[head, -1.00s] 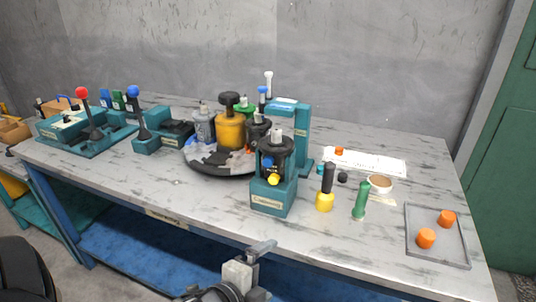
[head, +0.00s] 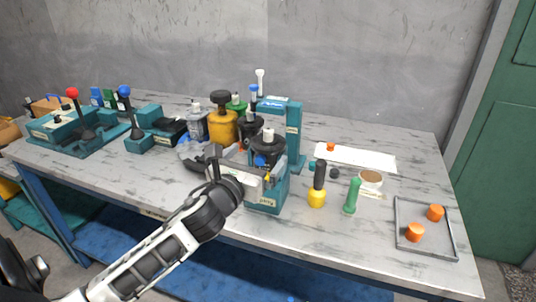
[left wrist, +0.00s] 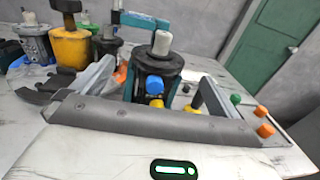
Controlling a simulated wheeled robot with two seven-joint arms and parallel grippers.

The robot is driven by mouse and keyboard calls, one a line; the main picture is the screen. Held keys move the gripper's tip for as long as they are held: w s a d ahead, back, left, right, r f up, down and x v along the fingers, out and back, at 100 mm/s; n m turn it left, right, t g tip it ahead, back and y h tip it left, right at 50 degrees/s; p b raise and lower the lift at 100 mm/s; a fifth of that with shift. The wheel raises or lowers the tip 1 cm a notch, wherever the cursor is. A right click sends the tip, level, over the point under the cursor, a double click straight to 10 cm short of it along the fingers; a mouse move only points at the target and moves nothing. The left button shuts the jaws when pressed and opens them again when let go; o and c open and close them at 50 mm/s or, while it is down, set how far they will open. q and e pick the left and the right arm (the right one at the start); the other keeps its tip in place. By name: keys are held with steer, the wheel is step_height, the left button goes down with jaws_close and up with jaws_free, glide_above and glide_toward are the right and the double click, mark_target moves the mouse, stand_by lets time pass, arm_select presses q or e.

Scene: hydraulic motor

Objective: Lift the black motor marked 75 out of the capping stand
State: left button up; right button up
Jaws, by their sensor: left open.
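The black motor (head: 267,147) sits upright in the teal capping stand (head: 267,197) at the front middle of the table. It has a pale shaft top, and its 75 mark is not readable. My left gripper (head: 243,166) is at the stand's front left, open, and hides part of the motor's lower body. In the left wrist view the motor (left wrist: 158,64) stands beyond the gripper's palm, with blue and yellow caps on its front. The spread fingers lie to its left and right. I cannot tell whether they touch it. My right gripper is not in view.
A teal column (head: 294,135) rises close behind. A yellow-black tool (head: 317,186) and green tool (head: 351,195) stand to the right. A grey tray (head: 427,245) holds orange caps.

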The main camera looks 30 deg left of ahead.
mark_target(266, 143)
arm_select(q)
steer(key=w, duration=0.4)
steer(key=w+a, duration=0.1)
steer(key=w, duration=0.2)
steer(key=shift+w+a+f+p, duration=0.1)
steer(key=shift+p, duration=0.25)
steer(key=c, duration=1.7)
steer(key=shift+r, duration=0.3)
